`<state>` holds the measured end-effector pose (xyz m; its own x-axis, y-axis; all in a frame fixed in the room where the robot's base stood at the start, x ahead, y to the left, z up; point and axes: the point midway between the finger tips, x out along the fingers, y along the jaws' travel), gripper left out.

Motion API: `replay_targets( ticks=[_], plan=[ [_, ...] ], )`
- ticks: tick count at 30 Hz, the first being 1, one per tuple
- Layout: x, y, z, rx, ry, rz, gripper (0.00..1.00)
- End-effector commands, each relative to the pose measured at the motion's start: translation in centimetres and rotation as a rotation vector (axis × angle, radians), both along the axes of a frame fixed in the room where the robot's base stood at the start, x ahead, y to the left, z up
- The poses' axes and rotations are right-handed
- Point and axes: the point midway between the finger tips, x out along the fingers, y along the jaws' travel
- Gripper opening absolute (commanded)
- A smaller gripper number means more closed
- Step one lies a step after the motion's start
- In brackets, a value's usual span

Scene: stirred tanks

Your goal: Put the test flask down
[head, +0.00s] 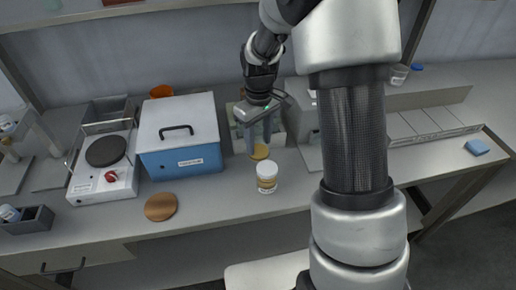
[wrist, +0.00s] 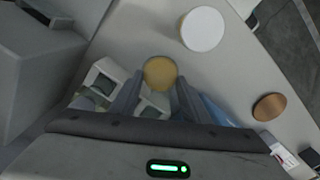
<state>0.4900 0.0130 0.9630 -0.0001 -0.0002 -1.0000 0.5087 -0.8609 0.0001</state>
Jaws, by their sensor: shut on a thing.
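My gripper (head: 258,148) points down over the bench, right of the blue box. In the wrist view its two fingers (wrist: 158,88) are shut on a round tan-yellow thing, which I take to be the test flask (wrist: 160,72). In the head view only a small yellow part of the flask (head: 261,153) shows by the fingertips; the rest is hidden. I cannot tell whether it touches the bench. A jar with a white lid (head: 267,178) stands upright just in front of it. Its lid also shows in the wrist view (wrist: 203,28).
A round cork mat (head: 161,207) lies bare near the bench's front edge. A blue box with a white lid (head: 180,145) and a hotplate (head: 104,170) stand to the left. An orange container (head: 161,91) is behind. A blue block (head: 477,147) lies far right.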

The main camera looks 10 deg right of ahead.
Motion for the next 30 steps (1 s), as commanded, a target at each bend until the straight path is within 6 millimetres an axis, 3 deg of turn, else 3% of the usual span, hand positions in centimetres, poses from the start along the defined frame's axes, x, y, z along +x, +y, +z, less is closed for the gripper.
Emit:
replay_targets(
  ticks=[9,20,21,24,30],
  plan=[
    [-0.1,0.0,-3.7,0.0,0.004,-0.001,0.18],
    [0.0,0.0,-4.2,0.0,0.0,-0.002,0.18],
    [0.0,0.0,-4.2,0.0,0.0,-0.002,0.46],
    [0.0,0.0,-4.1,0.0,0.0,-0.002,0.61],
    [0.0,0.0,-4.1,0.0,0.0,-0.002,0.61]
  ],
)
